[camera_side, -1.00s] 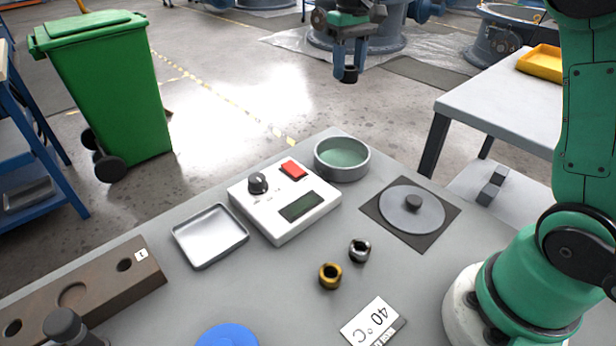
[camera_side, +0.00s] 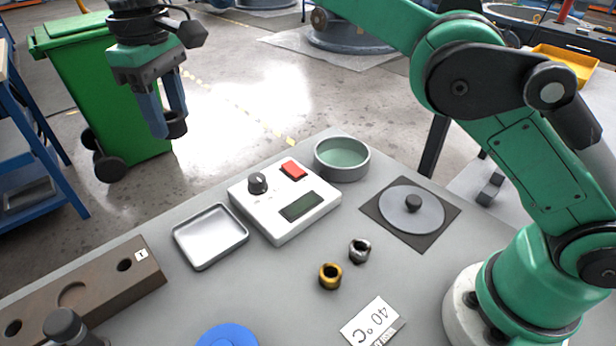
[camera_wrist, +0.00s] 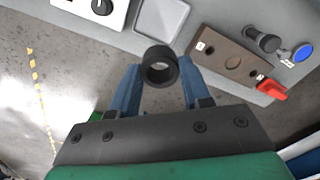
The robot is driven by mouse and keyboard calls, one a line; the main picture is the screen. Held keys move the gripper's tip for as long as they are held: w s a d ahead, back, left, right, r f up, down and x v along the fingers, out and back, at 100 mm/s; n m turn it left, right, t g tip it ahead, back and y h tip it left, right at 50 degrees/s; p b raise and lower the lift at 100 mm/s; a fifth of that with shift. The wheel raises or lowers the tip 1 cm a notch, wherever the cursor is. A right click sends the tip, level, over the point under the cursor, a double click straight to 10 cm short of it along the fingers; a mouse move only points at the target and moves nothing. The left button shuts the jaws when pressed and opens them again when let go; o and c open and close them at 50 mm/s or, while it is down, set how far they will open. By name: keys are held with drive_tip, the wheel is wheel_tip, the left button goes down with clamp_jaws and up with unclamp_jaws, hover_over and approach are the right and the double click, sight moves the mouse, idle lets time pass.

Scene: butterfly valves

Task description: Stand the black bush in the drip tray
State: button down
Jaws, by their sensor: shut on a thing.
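My gripper (camera_side: 168,127) is shut on the black bush (camera_side: 175,123), a short dark ring, and holds it in the air at the upper left of the side view. In the wrist view the black bush (camera_wrist: 159,66) sits between the two blue fingertips, its bore facing the camera. The drip tray (camera_side: 210,236), a shallow square silver tray, lies empty on the grey bench, below and to the right of the gripper. Part of the tray also shows at the top of the wrist view (camera_wrist: 163,20).
A white control box (camera_side: 285,205) stands right of the tray, with a round green-lined dish (camera_side: 342,158) behind it. A brown block with holes (camera_side: 100,288) lies to the left. A brass bush (camera_side: 330,276) and a steel bush (camera_side: 360,250) stand in front. A green bin (camera_side: 115,100) is beyond the bench.

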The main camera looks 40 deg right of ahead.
sight(210, 236)
wheel_tip(210, 236, down, 20)
drive_tip(key=shift+r, duration=0.1)
idle(0.4)
drive_tip(key=shift+c, duration=2)
unclamp_jaws()
